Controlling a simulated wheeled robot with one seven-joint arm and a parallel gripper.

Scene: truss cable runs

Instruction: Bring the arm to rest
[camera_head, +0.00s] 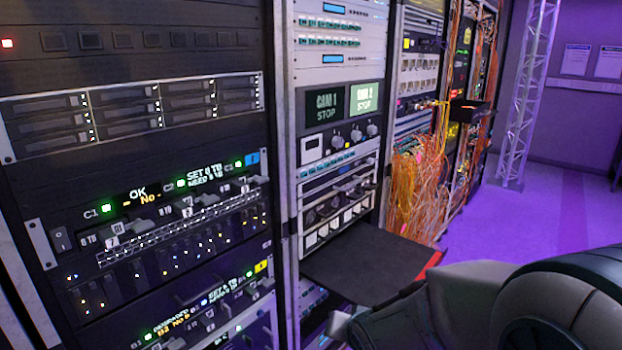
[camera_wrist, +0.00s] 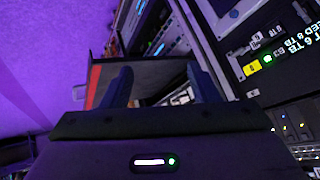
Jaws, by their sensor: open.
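My gripper (camera_wrist: 160,88) shows in the wrist view with its two dark fingers apart and nothing between them. Beyond the fingers is a dark pull-out shelf (camera_wrist: 152,72) with a red edge. In the head view my arm fills the lower right corner, and the fingertips cannot be made out there. The same dark shelf (camera_head: 365,262) juts out from the middle rack, just above and left of my arm.
A rack of drive bays and lit switch panels (camera_head: 135,110) stands close on the left. Orange cables (camera_head: 420,190) hang from the rack beyond. A truss column (camera_head: 525,95) stands at right, with open purple floor (camera_head: 545,225) around it.

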